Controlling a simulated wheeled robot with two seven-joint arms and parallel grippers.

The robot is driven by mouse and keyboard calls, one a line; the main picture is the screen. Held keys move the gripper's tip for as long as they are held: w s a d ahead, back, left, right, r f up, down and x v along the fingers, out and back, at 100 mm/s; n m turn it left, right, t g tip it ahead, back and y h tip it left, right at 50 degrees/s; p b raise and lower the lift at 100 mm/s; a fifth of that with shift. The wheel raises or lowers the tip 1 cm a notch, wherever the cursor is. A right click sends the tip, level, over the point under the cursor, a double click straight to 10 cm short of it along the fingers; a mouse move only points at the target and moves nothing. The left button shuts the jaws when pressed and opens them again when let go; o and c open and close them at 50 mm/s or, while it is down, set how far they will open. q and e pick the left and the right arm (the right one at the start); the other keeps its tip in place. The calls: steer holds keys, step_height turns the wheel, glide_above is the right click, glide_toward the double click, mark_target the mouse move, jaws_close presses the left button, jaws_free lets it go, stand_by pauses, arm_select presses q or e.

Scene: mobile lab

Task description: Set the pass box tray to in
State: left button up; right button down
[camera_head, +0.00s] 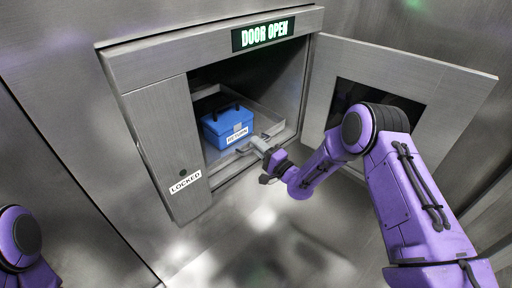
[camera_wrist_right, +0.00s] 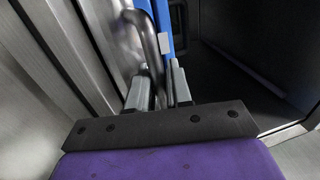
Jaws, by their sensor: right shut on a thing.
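The pass box (camera_head: 148,70) stands open, and the tray (camera_head: 262,117) sits in its opening with a blue box labelled RETURN (camera_head: 226,124) on it. My right gripper (camera_head: 262,146) is at the front edge of the tray. In the right wrist view the right gripper (camera_wrist_right: 158,90) is shut on a grey bent bar, the tray handle (camera_wrist_right: 150,45), with the blue box (camera_wrist_right: 161,25) just beyond. How far the tray reaches into the chamber is partly hidden by the frame and the box. My left gripper is out of view.
The pass box door (camera_head: 445,85) is swung open to the right, close behind my right arm. A lit sign (camera_head: 263,34) reads DOOR OPEN. A LOCKED label (camera_head: 185,182) is on the left front panel. Part of my left arm shows at lower left.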

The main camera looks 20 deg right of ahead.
steer(key=c, duration=1.2)
jaws_free()
steer(key=shift+c, duration=0.2)
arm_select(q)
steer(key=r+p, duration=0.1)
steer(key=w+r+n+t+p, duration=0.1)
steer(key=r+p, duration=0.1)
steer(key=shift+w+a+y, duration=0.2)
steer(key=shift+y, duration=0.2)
arm_select(e)
steer(key=v, duration=1)
steer(key=shift+s+d, duration=0.15)
steer(key=shift+s, duration=0.1)
steer(key=shift+o, duration=0.4)
steer(key=shift+f, duration=0.1)
